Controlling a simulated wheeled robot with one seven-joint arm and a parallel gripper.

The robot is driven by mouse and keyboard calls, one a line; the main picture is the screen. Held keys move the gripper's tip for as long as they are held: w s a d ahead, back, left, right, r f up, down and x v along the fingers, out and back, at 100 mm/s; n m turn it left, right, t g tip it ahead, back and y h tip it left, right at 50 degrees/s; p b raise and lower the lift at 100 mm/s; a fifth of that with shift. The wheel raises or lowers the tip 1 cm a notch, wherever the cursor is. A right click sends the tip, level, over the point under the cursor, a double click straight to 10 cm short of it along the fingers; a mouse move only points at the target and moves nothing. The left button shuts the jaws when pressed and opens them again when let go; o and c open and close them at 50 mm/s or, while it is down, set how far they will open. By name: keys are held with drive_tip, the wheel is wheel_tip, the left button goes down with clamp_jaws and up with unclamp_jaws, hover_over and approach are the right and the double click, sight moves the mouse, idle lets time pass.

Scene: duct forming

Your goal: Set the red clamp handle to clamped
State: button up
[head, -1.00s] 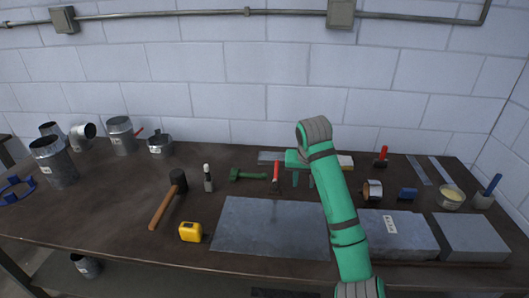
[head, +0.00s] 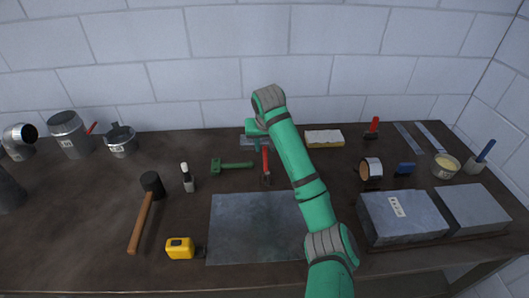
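A red lever (head: 91,128) sticks out at a slant from the upper right side of a round metal duct (head: 70,136) at the back left of the bench. It may be the clamp handle; its setting is too small to tell. A tool with red handles (head: 265,166) lies near the bench's middle. My gripper (head: 261,146) is above the back middle of the bench, beside that tool's far end and well to the right of the duct. My arm partly hides its fingers, so its opening and any contact are unclear.
A lidded metal pot (head: 121,141) stands right of the duct. A mallet (head: 146,205), a marker (head: 187,178), a green tool (head: 231,165) and a yellow tape measure (head: 180,248) lie in front. A metal sheet (head: 255,232) covers the middle; grey blocks (head: 400,218) stand right.

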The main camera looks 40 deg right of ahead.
sight(266, 152)
drive_tip(key=shift+x, duration=2.95)
drive_tip(key=shift+s+d, duration=0.1)
drive_tip(key=shift+s, duration=0.05)
clamp_jaws()
